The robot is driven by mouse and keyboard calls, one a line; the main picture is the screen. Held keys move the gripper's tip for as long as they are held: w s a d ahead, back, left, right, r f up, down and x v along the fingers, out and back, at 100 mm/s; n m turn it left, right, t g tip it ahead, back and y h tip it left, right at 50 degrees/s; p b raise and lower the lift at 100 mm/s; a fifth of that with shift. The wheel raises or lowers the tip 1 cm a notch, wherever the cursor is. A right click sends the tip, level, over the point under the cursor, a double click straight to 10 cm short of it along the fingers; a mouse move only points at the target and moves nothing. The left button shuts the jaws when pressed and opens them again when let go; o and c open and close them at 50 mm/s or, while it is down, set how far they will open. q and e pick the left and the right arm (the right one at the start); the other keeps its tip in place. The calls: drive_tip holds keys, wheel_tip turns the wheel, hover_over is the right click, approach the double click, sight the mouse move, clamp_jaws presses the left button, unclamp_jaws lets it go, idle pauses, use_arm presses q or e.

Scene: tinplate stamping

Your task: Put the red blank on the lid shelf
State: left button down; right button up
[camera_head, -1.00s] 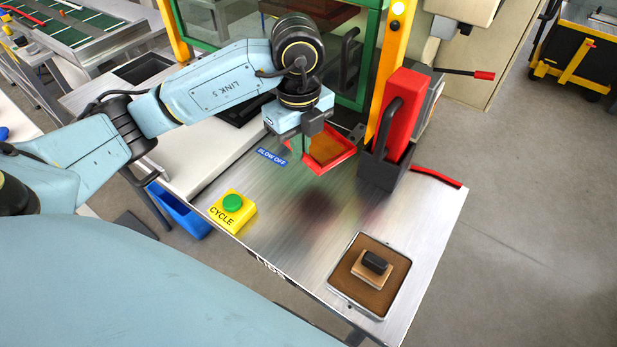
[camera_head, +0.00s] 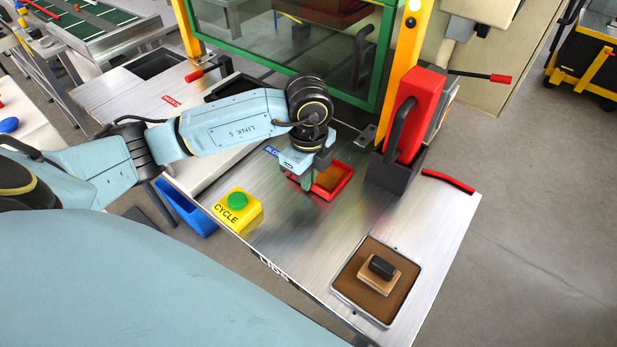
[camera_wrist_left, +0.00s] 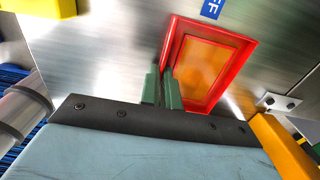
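The red blank (camera_head: 341,187) is a shallow rectangular piece with a raised red rim and an orange-brown inside. It also shows in the wrist view (camera_wrist_left: 203,66). My left gripper (camera_head: 307,182) is at its near-left side, and the green fingers (camera_wrist_left: 164,92) are closed on its rim. The blank is over or on the brushed-metal surface (camera_head: 300,235); I cannot tell if it touches. A label, apparently "LIDS" (camera_head: 274,270), is on that surface's front edge. My right gripper is not in view.
A yellow CYCLE box with a green button (camera_head: 237,201) stands to the left. A red block in a dark holder (camera_head: 415,115) stands to the right. A brown pad (camera_head: 358,286) with a stamp-like block lies at front right. The metal between is clear. A green-framed press window (camera_head: 290,63) is behind.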

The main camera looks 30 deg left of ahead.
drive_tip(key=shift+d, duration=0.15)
use_arm(q)
drive_tip(key=shift+f, duration=0.1)
drive_tip(key=shift+f, duration=0.1)
drive_tip(key=c, duration=1.6)
unclamp_jaws()
drive_tip(key=shift+c, duration=0.2)
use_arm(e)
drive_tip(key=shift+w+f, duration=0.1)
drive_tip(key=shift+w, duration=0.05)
